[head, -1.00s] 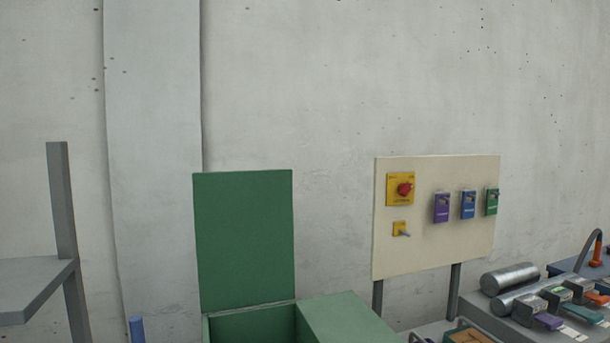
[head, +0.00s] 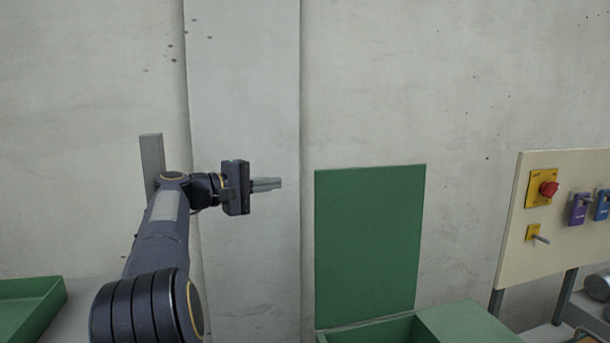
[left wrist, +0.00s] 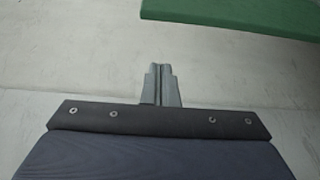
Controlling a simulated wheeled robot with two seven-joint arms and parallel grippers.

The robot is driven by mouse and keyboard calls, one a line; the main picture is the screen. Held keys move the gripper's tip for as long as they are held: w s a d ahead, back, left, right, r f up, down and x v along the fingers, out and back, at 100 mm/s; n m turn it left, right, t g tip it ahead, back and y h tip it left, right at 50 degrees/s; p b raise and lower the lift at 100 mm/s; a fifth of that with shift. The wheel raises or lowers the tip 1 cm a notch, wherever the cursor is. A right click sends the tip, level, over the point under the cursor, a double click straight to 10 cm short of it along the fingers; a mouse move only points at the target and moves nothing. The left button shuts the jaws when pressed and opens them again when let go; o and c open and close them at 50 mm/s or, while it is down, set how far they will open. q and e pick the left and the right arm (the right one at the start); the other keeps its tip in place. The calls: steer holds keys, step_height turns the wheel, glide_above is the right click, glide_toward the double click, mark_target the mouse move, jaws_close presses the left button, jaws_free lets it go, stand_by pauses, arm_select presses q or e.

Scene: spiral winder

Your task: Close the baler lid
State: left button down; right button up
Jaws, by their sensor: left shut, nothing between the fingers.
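The baler lid (head: 370,245) is a flat green panel standing upright, open, at the back of the green baler box (head: 385,332). The box's top opening shows in front of the lid, and its lower part is cut off by the frame. My left gripper (head: 267,184) is shut and empty, left of the lid and near the height of its upper edge, apart from it. It points right, towards the lid. In the left wrist view the closed fingers (left wrist: 160,85) show, with a green panel edge (left wrist: 235,12), likely the lid, at the upper right. My right gripper is not in view.
A cream control panel (head: 545,225) with a red knob (head: 549,188) and padlock-like tags stands right of the baler. A green tray (head: 30,305) is at the lower left. A grey post (head: 152,160) rises behind my left arm. A concrete wall closes off the back.

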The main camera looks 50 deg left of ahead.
arm_select(q)
steer(key=w+d+r+p, duration=0.1)
steer(key=w+d+p, duration=0.2)
steer(key=w, duration=0.5)
steer(key=shift+d+r+p, duration=0.15)
steer(key=shift+d+p, duration=0.2)
steer(key=shift+d, duration=0.05)
